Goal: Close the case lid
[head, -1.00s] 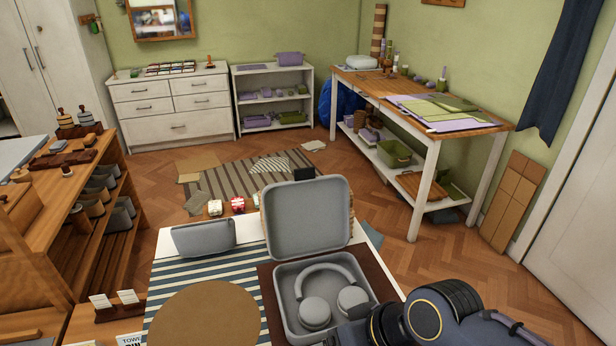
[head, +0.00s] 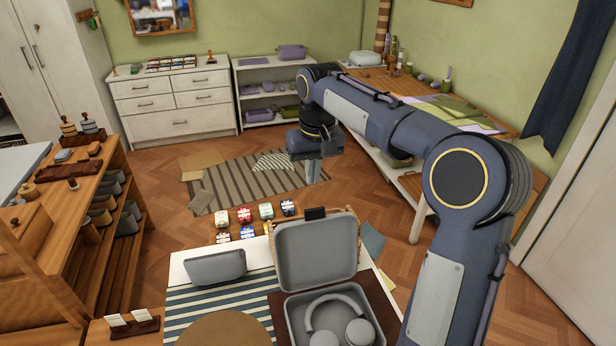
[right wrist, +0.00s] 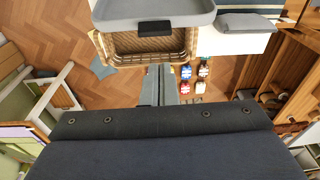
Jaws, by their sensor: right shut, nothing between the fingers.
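The grey case stands open on the table, its lid (head: 316,252) upright and leaning slightly back from the base (head: 296,318). Grey headphones (head: 338,312) lie in the base, their lower part cut off by the frame. A black tab (head: 315,213) shows at the lid's top edge. My right gripper (head: 313,176) is beyond the lid, pointing down, shut and empty, touching nothing. In the right wrist view the shut fingers (right wrist: 160,86) are below the lid (right wrist: 150,12) and its black tab (right wrist: 155,28), apart from them. My left gripper is not in view.
A wicker basket (right wrist: 150,48) sits behind the lid. Several small coloured packs (head: 244,214) are left of it. A grey pouch (head: 215,267) lies on the table left of the case. A wooden workbench (head: 440,100) stands at right. The striped rug (head: 235,183) area is open floor.

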